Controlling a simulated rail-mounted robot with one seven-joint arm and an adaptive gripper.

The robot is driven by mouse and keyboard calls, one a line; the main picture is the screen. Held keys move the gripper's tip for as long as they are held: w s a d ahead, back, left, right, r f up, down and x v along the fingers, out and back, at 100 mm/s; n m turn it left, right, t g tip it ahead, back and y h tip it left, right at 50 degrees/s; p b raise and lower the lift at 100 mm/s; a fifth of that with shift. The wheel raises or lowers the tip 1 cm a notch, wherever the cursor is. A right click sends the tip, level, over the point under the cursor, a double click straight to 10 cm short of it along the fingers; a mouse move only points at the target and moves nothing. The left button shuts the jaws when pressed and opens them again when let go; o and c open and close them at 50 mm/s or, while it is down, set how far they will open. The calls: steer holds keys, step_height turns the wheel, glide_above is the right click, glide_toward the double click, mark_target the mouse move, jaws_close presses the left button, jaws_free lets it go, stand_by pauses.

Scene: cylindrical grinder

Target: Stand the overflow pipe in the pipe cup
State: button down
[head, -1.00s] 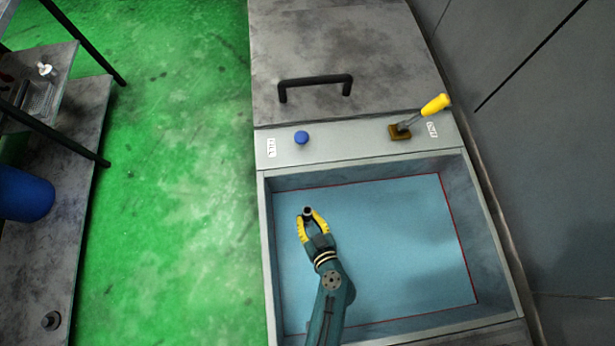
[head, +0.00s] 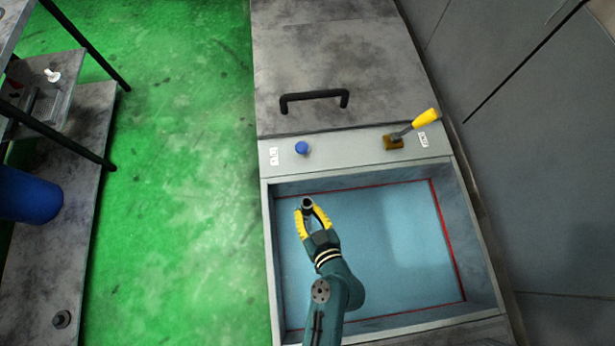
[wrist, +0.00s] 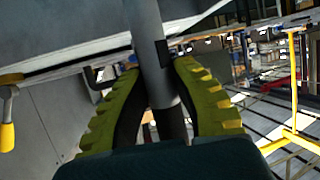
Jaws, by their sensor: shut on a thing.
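My gripper (head: 306,206) is shut on the overflow pipe (head: 307,204), over the blue-floored tank. In the head view I see the pipe almost end-on, as a small dark round end between the yellow fingertips. In the wrist view the grey pipe (wrist: 147,35) runs lengthwise between the two yellow toothed fingers, with a dark patch on its side. A small dark round fitting (head: 62,319) on the lower left bench may be the pipe cup; I cannot tell for sure. It is well apart from my gripper.
The tank (head: 268,230) has raised walls around my gripper. Behind it stand a blue knob (head: 302,148), a yellow-handled lever (head: 425,118) and a black handle (head: 314,98). A blue bin (head: 28,195) and shelf posts are at left. Green floor lies between.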

step_height(320, 180, up, 26)
steer(key=p, duration=1.9)
